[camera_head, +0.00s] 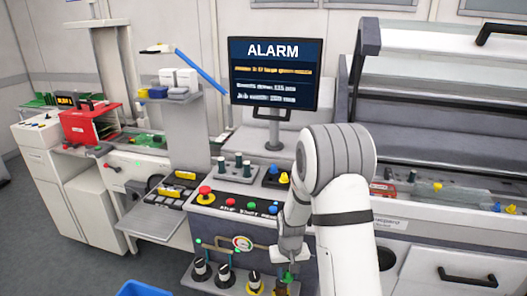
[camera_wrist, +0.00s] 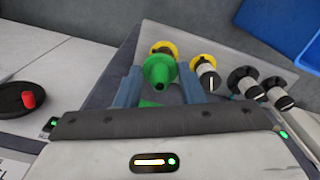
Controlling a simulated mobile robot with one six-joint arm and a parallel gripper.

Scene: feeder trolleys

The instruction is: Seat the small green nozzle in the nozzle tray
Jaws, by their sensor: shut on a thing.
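My gripper (camera_wrist: 159,78) is shut on the small green nozzle (camera_wrist: 158,71), which sits between the two blue-grey fingers in the wrist view. In the head view the green nozzle (camera_head: 288,279) shows low in the picture, just below my wrist. A pale grey tray (camera_wrist: 222,46) lies beyond and below the fingers. It bears black nozzles (camera_wrist: 243,82) and a yellow-based nozzle (camera_wrist: 205,73). A yellow ring-shaped piece (camera_wrist: 165,47) is right behind the green nozzle, partly hidden by it. I cannot tell whether the green nozzle touches the tray.
A control panel (camera_head: 229,202) with coloured buttons and a gauge (camera_head: 243,243) stands behind the tray. A monitor (camera_head: 275,73) reads ALARM. A rack with grey-green nozzles (camera_head: 239,166) stands on the panel's top. A blue bin (camera_head: 143,289) is at the lower left.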

